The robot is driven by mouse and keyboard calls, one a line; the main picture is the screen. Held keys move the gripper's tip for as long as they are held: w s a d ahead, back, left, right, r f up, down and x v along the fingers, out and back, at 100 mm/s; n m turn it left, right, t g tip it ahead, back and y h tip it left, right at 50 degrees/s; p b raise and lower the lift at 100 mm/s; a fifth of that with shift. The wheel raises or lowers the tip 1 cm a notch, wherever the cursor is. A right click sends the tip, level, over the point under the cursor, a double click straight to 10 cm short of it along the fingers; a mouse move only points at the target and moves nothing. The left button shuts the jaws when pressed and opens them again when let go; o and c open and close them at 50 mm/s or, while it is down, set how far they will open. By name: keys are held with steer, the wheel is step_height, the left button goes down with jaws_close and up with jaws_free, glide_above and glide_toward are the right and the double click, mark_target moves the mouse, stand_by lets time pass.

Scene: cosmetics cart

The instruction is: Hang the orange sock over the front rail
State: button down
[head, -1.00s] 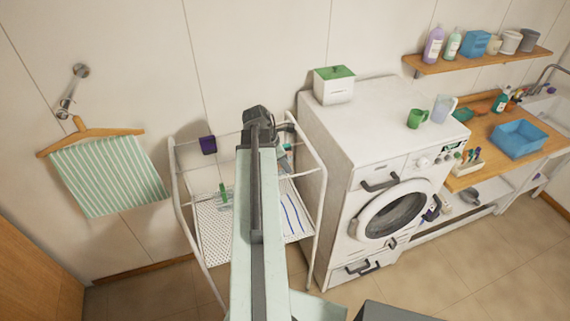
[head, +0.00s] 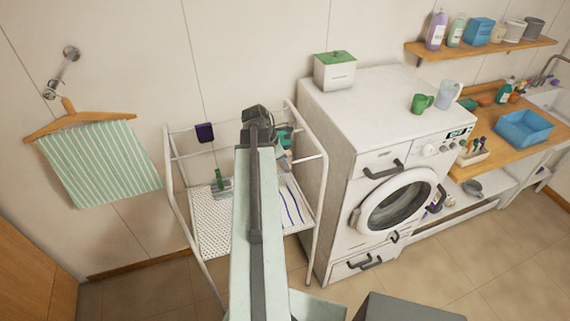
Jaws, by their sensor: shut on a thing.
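My gripper (head: 257,124) is at the far end of my arm, above the white drying rack (head: 312,212). It is seen from behind. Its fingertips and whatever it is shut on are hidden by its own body. No orange sock shows in this view. The rack's white front rail (head: 307,161) shows to the right of my arm; my arm hides its middle. I cannot tell how far my gripper is from this rail.
A dark purple cloth (head: 204,132) hangs at the rack's back left. A teal item (head: 285,139) is just right of my gripper. A green item (head: 219,179) is on the rack's left. The washing machine (head: 345,165) stands close on the right; a striped towel (head: 98,165) hangs left.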

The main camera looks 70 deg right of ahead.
step_height(320, 180, down, 4)
steer(key=b, duration=0.3)
steer(key=shift+f+b, duration=0.15)
steer(key=shift+b, duration=0.25)
steer(key=c, duration=1.2)
jaws_free()
